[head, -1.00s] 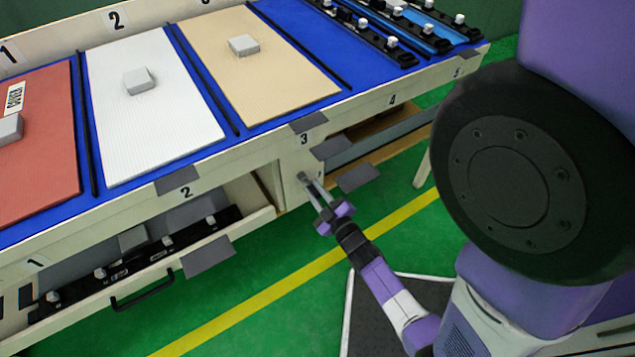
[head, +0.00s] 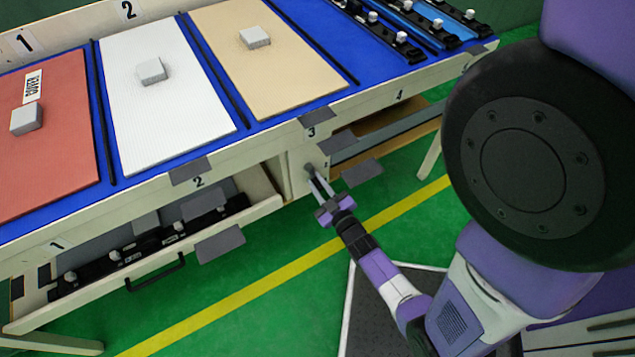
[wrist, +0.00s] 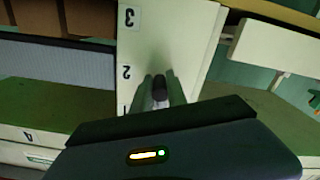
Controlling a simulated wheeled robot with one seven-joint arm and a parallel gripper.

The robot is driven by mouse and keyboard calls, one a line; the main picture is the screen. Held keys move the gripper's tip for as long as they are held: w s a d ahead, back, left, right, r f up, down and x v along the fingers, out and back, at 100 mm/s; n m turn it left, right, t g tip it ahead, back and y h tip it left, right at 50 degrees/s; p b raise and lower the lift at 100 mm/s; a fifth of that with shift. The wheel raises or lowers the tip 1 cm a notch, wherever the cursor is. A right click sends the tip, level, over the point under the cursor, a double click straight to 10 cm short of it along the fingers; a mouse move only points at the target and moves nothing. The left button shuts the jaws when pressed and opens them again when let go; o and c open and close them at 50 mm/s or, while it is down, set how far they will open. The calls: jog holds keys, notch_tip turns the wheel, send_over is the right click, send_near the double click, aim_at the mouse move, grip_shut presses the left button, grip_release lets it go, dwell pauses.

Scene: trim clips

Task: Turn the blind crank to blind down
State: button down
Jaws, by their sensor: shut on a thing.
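My gripper (head: 318,183) is at the cream front panel (head: 298,180) of the bench, below the number 3. Its two fingers are closed on a small dark knob (head: 309,169), which I take to be the blind crank. In the wrist view, my gripper (wrist: 161,92) has its fingers on both sides of the dark knob (wrist: 159,88), against the cream panel (wrist: 180,40). I cannot see a blind, nor how the knob joins the panel.
An open drawer (head: 245,205) with black clip rails stands left of the panel. Grey flaps (head: 362,172) stick out from the bench edge nearby. Red, white and tan boards (head: 262,75) lie on the blue bench top.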

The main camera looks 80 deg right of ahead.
jog(key=c, duration=1.3)
grip_release()
jog(key=shift+w+r, duration=0.1)
jog(key=shift+r, duration=0.05)
jog(key=shift+s+a, duration=0.35)
jog(key=shift+s, duration=0.05)
jog(key=v, duration=0.6)
jog(key=shift+s+a+p, duration=0.25)
jog(key=shift+a+p, duration=0.1)
